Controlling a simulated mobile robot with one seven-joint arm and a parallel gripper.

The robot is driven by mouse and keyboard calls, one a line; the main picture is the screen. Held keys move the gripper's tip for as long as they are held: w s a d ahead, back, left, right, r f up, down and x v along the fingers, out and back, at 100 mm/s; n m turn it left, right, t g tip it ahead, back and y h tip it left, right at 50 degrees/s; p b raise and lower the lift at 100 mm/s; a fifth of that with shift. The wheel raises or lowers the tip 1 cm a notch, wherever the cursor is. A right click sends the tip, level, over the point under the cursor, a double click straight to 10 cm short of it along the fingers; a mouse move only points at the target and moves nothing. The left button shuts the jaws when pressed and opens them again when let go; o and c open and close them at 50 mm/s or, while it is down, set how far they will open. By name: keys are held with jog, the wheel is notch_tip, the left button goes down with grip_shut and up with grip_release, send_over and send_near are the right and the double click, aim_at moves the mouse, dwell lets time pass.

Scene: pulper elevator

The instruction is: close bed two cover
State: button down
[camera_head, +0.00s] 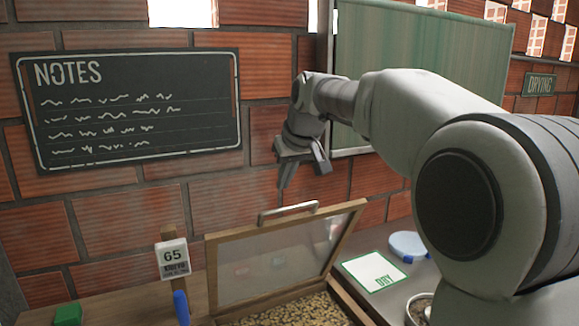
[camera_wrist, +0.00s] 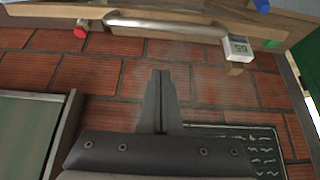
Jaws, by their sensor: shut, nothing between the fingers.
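A wood-framed cover with a clear panel (camera_head: 275,255) stands tilted open over a bed of beans (camera_head: 290,312) in the head view. A metal handle (camera_head: 288,212) sits on its raised edge. My gripper (camera_head: 303,170) is above and behind the handle, apart from it, in front of the brick wall. In the wrist view my gripper's fingers (camera_wrist: 160,76) are together and empty, and the handle (camera_wrist: 165,28) shows at the top of the picture. No bed number is readable here, so I cannot tell whether this is bed two.
A "65" display (camera_head: 172,258) on a post and a blue handle (camera_head: 181,307) stand left of the cover. A white "DRY" card (camera_head: 373,271) and a light-blue round object (camera_head: 408,245) lie right. A notes board (camera_head: 130,108) hangs on the wall behind.

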aim_at(288, 218)
jog(key=shift+w+a+f, duration=0.1)
jog(key=shift+w+f, duration=0.1)
jog(key=shift+f, duration=0.95)
jog(key=shift+s+d, duration=0.25)
jog(key=shift+s, duration=0.3)
jog(key=shift+s+d, duration=0.2)
jog(key=shift+s, duration=0.3)
jog(key=shift+s+d+f, duration=0.2)
jog(key=shift+s+f, duration=0.05)
jog(key=shift+s, duration=0.2)
jog(key=shift+f+b, duration=0.1)
jog(key=shift+b, duration=0.2)
